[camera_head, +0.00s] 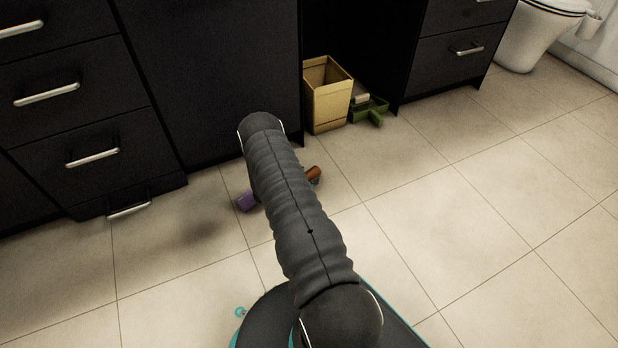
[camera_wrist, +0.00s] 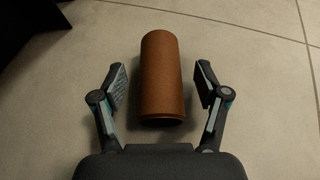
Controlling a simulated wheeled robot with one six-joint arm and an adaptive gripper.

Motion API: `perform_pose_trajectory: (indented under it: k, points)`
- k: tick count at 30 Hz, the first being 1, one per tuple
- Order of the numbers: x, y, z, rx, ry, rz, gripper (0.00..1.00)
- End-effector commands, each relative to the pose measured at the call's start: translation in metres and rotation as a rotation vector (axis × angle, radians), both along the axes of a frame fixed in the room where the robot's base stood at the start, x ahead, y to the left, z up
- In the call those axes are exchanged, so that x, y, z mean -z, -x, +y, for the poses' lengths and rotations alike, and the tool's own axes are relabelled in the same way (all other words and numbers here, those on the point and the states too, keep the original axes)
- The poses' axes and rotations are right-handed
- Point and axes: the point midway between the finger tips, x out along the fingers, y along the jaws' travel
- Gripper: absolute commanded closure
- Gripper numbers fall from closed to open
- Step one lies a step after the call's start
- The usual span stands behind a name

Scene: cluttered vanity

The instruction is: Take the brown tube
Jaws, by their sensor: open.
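The brown tube (camera_wrist: 161,80) lies on the tiled floor in the wrist view, its length running away from my gripper. My gripper (camera_wrist: 161,82) is open, with one finger on each side of the tube. A gap shows between the tube and each finger, so neither seems to touch it. In the head view a small part of the brown tube (camera_head: 314,173) shows to the right of my arm, which hides the rest.
A tan bin (camera_head: 328,95) and a green item (camera_head: 370,110) stand by the dark cabinets (camera_head: 215,75). A toilet (camera_head: 535,35) is at the back right. The floor at right is clear.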

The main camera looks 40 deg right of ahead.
Motion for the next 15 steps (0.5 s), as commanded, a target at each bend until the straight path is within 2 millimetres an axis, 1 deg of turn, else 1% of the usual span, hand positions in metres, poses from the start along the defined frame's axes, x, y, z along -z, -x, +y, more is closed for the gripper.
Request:
perform_pose_trajectory:
  k: [1, 3, 10, 11, 12, 14, 15]
  points:
    - [0.0047, -0.0001, -0.006, 0.002, -0.001, 0.001, 0.26]
    - [0.0063, -0.0009, -0.0111, 0.001, -0.001, 0.0, 0.26]
    - [0.006, -0.0015, -0.0124, -0.002, -0.001, 0.002, 0.26]
    - [0.006, -0.0015, -0.0123, -0.002, -0.001, 0.002, 0.34]
    - [0.006, -0.0015, -0.0123, -0.002, -0.001, 0.002, 0.44]
    - [0.006, -0.0015, -0.0123, 0.0, -0.001, 0.001, 0.59]
    - [0.0059, -0.0015, -0.0123, 0.0, -0.001, 0.001, 0.69]
